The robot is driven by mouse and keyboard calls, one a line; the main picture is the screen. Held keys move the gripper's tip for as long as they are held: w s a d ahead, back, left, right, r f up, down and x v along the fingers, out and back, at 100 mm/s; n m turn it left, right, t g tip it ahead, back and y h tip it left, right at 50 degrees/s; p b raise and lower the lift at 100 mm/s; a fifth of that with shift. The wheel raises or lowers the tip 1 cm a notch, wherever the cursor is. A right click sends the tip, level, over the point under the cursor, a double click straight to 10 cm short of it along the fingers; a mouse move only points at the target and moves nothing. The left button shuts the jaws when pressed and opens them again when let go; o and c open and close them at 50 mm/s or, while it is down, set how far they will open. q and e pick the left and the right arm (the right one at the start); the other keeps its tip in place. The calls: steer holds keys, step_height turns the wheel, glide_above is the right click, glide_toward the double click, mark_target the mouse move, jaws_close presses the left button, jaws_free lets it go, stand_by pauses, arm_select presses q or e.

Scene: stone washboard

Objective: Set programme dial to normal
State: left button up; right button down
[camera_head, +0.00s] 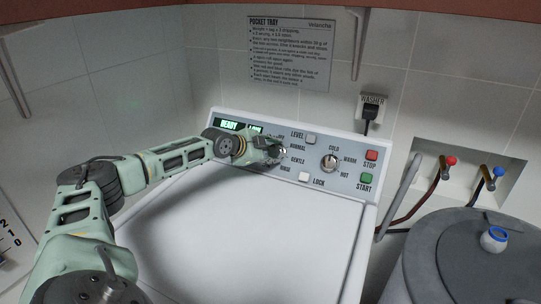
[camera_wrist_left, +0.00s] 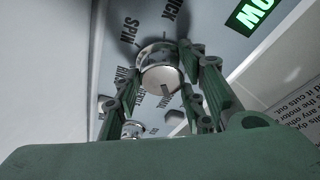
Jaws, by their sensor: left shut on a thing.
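The programme dial (camera_wrist_left: 160,72) is a round silver knob on the washing machine's control panel. In the left wrist view it sits between the two green fingers of my left gripper (camera_wrist_left: 163,92), which is shut on it. A short dark line shows on its face towards the lower right, near the NORMAL label (camera_wrist_left: 169,101); I cannot tell if it lines up exactly. In the head view my left gripper (camera_head: 277,152) covers most of the dial, beside the NORMAL and GENTLE labels. My right gripper is not in view.
The temperature dial (camera_head: 329,162) stands to the right, with a red STOP button (camera_head: 372,155) and green START button (camera_head: 366,178). White LEVEL (camera_head: 311,139) and LOCK (camera_head: 305,177) buttons are close to the gripper. The white lid (camera_head: 240,230) is bare. A grey drum (camera_head: 455,262) stands at right.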

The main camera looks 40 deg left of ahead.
arm_select(q)
steer(key=shift+s+d+f, duration=0.1)
steer(key=shift+f, duration=0.25)
steer(key=o, duration=0.9)
steer(key=shift+o, duration=1)
steer(key=shift+r, duration=0.1)
steer(key=shift+r, duration=0.1)
steer(key=v, duration=1.2)
